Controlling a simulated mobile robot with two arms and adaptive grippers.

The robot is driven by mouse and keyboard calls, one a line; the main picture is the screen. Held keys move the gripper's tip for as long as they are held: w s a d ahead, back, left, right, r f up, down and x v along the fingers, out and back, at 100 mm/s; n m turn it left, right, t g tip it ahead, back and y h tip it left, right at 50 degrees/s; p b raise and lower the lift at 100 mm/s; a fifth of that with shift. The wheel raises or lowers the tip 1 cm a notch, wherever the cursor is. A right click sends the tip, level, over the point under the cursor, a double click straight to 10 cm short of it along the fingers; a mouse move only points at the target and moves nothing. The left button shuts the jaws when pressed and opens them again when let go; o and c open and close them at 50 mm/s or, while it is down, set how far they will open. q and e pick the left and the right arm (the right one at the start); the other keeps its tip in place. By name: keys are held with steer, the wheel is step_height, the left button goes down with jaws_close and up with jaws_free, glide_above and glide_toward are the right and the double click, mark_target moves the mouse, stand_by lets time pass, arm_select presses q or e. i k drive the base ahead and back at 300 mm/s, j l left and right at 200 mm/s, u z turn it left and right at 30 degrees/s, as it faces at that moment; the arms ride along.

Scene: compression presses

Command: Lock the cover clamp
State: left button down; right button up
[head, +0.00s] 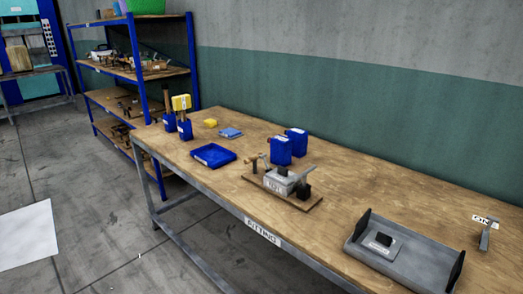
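A small fixture stands on a wooden base board (312,202) near the middle of the workbench, in the head view. It has a grey block (279,186) with a white label, a grey bar (302,173) slanting up to the right, a black block (304,191) at its right end and a brown-handled part (254,160) at its left. I cannot tell which part is the cover clamp or whether it is locked. A grey plate with a black knob (382,239) lies in a grey tray with black ends (425,268). Neither gripper is in view.
The wooden workbench (220,185) bears a blue tray (212,155), blue bins (296,141), a yellow item (210,123) and, at right, an upright metal bracket (485,236). Blue shelving (135,65) stands behind left. The grey floor (90,210) in front is largely clear.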

mark_target(263, 156)
steer(key=i+j+z, duration=0.1)
steer(key=z, duration=0.25)
steer(key=i+j+z, duration=0.15)
steer(key=z, duration=0.25)
steer(key=i+j+z, duration=0.2)
steer(key=z, duration=0.15)
steer(key=i+j, duration=0.15)
steer(key=j, duration=0.2)
steer(key=i+j+z, duration=0.15)
steer(key=i+j, duration=0.2)
steer(key=j, duration=0.3)
steer(key=i+j+z, duration=0.1)
steer(key=j, duration=0.25)
steer(key=i+j+z, duration=0.1)
steer(key=j, duration=0.3)
steer(key=i+j, duration=0.2)
steer(key=j, duration=0.15)
steer(key=z, duration=0.05)
